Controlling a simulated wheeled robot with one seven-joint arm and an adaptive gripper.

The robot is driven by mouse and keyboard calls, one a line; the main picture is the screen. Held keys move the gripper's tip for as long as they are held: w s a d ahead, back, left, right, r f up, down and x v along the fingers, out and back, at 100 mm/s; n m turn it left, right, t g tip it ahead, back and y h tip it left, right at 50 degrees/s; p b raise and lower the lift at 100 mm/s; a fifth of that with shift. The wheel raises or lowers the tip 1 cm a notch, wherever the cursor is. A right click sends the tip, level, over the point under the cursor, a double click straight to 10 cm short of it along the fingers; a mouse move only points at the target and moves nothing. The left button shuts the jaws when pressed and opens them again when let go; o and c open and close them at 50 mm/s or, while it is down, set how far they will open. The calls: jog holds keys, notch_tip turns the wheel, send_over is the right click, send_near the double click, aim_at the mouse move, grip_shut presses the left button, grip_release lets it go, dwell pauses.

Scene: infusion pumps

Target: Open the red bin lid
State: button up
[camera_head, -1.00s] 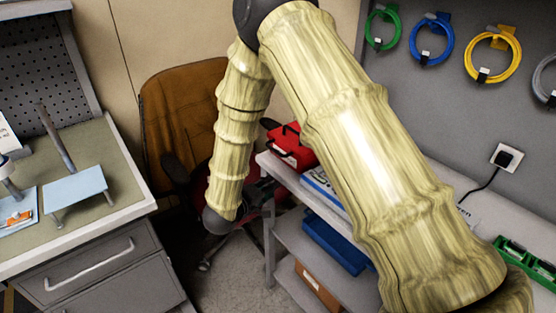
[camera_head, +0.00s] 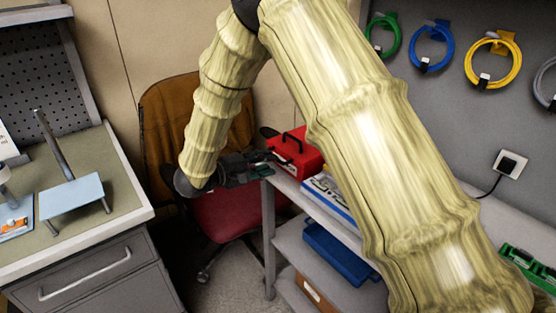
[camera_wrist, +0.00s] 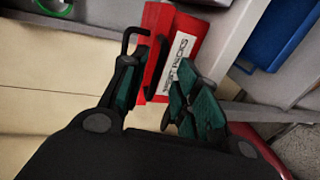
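The red bin (camera_head: 303,160) is a small box with a black handle on top, standing at the near left end of the grey bench. Its lid looks closed. In the wrist view the red bin (camera_wrist: 186,28) lies just past my fingers, with a white printed label and black handle parts. My gripper (camera_head: 264,166) is left of the bin and points right at it, close to its front. In the wrist view my gripper (camera_wrist: 160,98) is open, its green-padded fingers apart with nothing clearly between them. Whether a finger touches the bin cannot be told.
An office chair (camera_head: 225,213) with a red seat stands under my gripper. A blue tray (camera_head: 335,247) sits on the lower shelf. A workbench with drawers (camera_head: 95,270) stands at the left. Coiled cables (camera_head: 432,48) hang on the back wall.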

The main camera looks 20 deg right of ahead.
jog(key=shift+x, duration=2.5)
